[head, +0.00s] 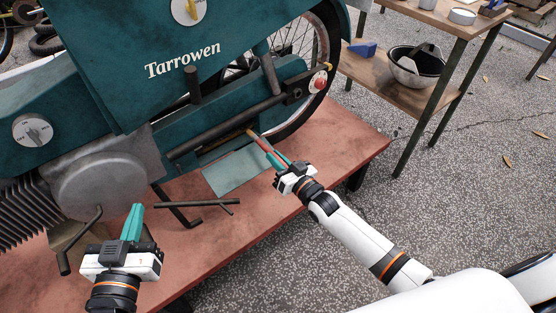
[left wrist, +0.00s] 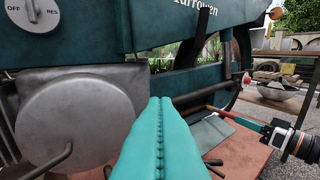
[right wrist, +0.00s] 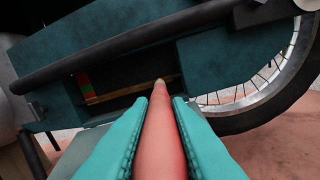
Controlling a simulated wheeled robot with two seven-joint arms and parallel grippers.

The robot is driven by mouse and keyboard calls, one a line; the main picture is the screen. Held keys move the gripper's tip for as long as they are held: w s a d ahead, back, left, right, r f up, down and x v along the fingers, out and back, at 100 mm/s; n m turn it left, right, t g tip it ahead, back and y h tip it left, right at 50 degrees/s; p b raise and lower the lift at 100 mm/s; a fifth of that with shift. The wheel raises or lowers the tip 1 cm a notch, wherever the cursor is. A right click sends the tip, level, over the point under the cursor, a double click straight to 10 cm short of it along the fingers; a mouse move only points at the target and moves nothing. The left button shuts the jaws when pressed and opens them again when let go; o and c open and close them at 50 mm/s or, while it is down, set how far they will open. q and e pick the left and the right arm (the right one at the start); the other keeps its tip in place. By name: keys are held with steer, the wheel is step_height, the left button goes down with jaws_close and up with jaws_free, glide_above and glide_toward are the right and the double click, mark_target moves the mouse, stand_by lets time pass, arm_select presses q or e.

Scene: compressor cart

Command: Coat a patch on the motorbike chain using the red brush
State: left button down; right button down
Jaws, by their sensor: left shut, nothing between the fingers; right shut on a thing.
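My right gripper (head: 272,157) is shut on the red brush (head: 262,144), whose handle runs between the teal fingers in the right wrist view (right wrist: 162,135). The brush's pale tip (right wrist: 160,86) points into an opening in the motorbike's green lower cover. A thin brownish-gold strip, apparently the motorbike chain (right wrist: 120,93), runs across that opening. The tip overlaps the strip in view; I cannot tell whether they touch. My left gripper (head: 135,208) is shut and empty in front of the round engine cover (head: 100,185).
The motorbike stands on a reddish platform (head: 350,152). A grey-green plate (head: 238,170) lies below the opening. A dark bar (head: 235,124) runs just above it. A wooden table (head: 425,90) with a bowl (head: 415,68) stands at the right.

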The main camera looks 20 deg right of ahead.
arm_select(q)
steer(key=shift+w+r+t, duration=0.15)
steer(key=shift+r+t, duration=0.25)
steer(key=shift+r, duration=0.2)
arm_select(e)
steer(key=shift+w+a, duration=0.15)
steer(key=shift+w, duration=0.2)
arm_select(q)
steer(key=shift+d+r, duration=0.1)
steer(key=shift+r, duration=0.15)
arm_select(e)
steer(key=shift+w+a, duration=0.1)
